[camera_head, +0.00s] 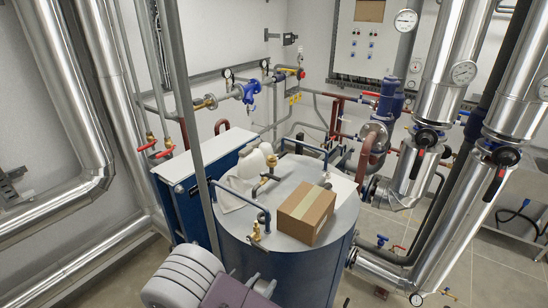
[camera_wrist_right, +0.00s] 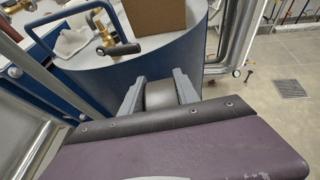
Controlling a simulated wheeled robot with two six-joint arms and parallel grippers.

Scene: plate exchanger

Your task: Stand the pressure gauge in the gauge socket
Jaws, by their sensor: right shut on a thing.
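My right gripper (camera_head: 260,284) is low in the head view, in front of the blue tank (camera_head: 290,272). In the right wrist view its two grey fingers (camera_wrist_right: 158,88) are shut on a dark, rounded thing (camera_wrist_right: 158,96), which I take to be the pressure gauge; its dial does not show. The thing is hidden in the head view. The gripper is beside the tank wall, below the tank's top rim. I cannot make out which fitting is the gauge socket. My left gripper is in neither view.
A cardboard box (camera_head: 305,214), a white jug (camera_head: 250,165) and pipes with brass fittings (camera_head: 256,233) crowd the tank top. A thin upright post (camera_head: 193,120) stands left of the tank. Large silver pipes (camera_head: 452,212) stand right. Tiled floor (camera_wrist_right: 265,70) is open at right.

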